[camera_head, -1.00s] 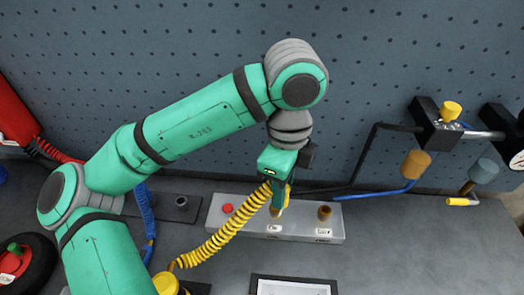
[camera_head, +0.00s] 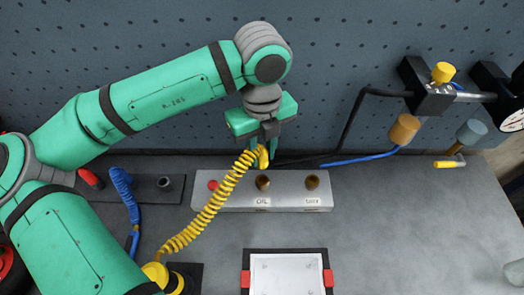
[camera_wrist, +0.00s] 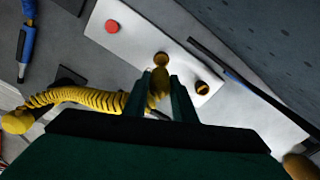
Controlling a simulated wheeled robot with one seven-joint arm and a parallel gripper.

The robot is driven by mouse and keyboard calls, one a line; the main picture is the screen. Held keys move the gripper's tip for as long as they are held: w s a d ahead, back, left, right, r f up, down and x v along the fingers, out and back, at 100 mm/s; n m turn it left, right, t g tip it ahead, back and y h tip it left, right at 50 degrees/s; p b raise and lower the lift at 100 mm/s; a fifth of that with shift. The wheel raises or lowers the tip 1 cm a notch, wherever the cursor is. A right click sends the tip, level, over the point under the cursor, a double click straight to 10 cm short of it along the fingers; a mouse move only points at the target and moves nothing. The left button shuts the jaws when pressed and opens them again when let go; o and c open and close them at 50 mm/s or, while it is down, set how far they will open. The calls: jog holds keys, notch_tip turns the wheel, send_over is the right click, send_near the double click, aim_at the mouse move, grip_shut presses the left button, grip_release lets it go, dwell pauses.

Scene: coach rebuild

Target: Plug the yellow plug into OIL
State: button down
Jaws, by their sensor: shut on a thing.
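The yellow plug (camera_head: 263,158) hangs from a coiled yellow hose (camera_head: 215,203). My gripper (camera_head: 267,147) is shut on it, with the plug pointing down. In the wrist view the plug (camera_wrist: 157,82) sits between the fingertips (camera_wrist: 160,86). The OIL socket (camera_head: 263,182), a brass-coloured ring above the "OIL" label, is on the grey metal box (camera_head: 228,196). In the head view the plug's tip is just behind and above it. In the wrist view the OIL socket (camera_wrist: 160,59) appears right beyond the plug; I cannot tell whether they touch.
A second brass socket (camera_head: 312,182) is right of OIL, and a red button (camera_head: 213,185) is left.

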aim_at(263, 164)
jog(key=shift+w+d+f+m, duration=0.1)
jog(key=shift+w+f+m, duration=0.1)
jog(key=shift+f+m, duration=0.3)
jog(key=shift+f, duration=2.3)
jog(key=shift+f, duration=1.6)
jog(key=c, duration=1.4)
grip_release()
notch_tip(263, 164, up, 11)
jog(key=shift+w+f, duration=0.1)
jog(key=shift+w, duration=0.05)
